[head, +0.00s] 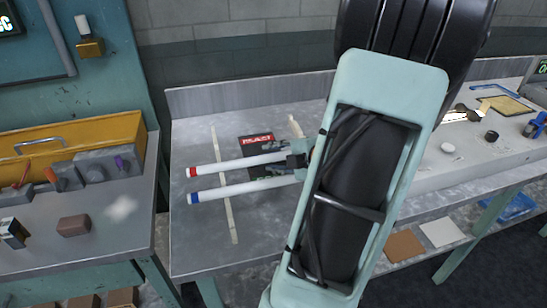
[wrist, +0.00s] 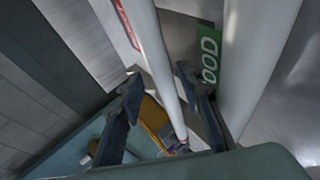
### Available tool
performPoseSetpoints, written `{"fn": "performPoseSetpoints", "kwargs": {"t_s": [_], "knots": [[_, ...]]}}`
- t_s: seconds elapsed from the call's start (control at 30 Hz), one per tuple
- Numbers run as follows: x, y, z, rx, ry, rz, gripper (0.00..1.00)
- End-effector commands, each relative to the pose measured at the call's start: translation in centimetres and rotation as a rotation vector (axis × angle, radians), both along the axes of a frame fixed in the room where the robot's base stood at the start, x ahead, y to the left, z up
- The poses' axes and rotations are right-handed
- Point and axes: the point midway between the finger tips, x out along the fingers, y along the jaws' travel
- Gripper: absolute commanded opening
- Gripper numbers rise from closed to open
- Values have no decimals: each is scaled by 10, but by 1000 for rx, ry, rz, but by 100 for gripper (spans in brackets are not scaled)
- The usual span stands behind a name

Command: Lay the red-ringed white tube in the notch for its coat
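The red-ringed white tube (head: 235,163) lies across the bench in the head view, its red end to the left. A blue-ringed white tube (head: 240,188) lies nearly parallel, nearer to me. My gripper (head: 297,163) is at the right part of the tubes, partly hidden by my arm. In the wrist view my gripper (wrist: 160,80) has its fingers spread either side of a white tube (wrist: 168,62), apparently the red-ringed one, with a gap at the left finger. The other tube (wrist: 258,55) is right of the fingers. I cannot make out any notch.
Pale strips (head: 222,175) lie on the grey bench (head: 190,240). A black card with red lettering (head: 257,140) is behind the tubes. A green sign (wrist: 208,65) shows between the tubes. A yellow toolbox (head: 90,140) stands left; small items (head: 491,136) are on the right. The bench front-left is clear.

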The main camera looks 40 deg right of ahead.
Motion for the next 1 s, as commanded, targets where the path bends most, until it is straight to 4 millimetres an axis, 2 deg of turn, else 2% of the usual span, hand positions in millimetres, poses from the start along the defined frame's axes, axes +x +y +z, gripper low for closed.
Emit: {"fn": "performPoseSetpoints", "kwargs": {"t_s": [0.2, 0.5, 0.7, 1.0], "knots": [[-2, -1, 14, 1, 4, -3, 35], [-60, 1, 47, -2, 3, -5, 35], [-90, 3, 64, 0, 2, -3, 35], [-104, 4, 71, 2, 2, -1, 35]]}}
